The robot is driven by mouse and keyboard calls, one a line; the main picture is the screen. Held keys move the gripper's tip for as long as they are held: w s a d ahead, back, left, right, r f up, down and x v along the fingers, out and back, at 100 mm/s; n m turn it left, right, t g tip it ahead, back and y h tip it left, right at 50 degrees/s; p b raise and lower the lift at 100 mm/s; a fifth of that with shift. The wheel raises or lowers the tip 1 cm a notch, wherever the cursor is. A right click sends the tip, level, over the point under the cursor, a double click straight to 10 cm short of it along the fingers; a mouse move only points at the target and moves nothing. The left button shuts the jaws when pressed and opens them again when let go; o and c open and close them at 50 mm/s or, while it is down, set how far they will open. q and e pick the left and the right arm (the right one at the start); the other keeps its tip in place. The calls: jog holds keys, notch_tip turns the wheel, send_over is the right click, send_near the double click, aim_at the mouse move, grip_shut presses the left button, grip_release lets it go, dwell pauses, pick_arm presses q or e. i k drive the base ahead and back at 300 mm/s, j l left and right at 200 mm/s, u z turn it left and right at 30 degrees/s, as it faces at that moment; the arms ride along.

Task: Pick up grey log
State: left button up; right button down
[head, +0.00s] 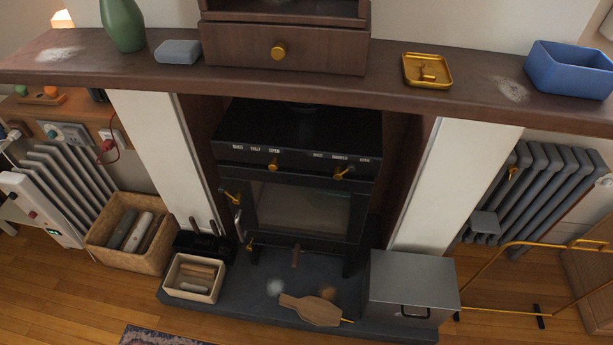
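A wicker basket (121,259) stands on the wooden floor at the left of the fireplace. Several logs lie in it, side by side and slanting. The lightest one, a grey log (138,232), is in the middle. A darker grey-brown log (122,229) lies to its left and a dark brown log (153,236) to its right. The lower parts of the logs are hidden by the basket wall. Neither of my grippers is in view.
A smaller box (190,294) of wooden sticks stands right of the basket on the dark hearth (245,300). The mantel shelf (330,80) overhangs the scene. A radiator (70,185) stands behind the basket at left. Floor in front of the basket is clear.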

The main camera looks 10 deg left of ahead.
aim_at(116, 240)
jog(key=u, duration=1.75)
jog(key=z, duration=0.85)
jog(key=i+j+z, duration=0.1)
jog(key=j+z, duration=0.65)
jog(key=j, duration=0.2)
jog(key=j+z, duration=0.5)
jog(key=j, duration=0.6)
jog(key=k+j+z, duration=0.1)
jog(key=j, duration=0.6)
jog(key=k+j, duration=0.1)
jog(key=j, duration=0.65)
jog(key=z, duration=0.05)
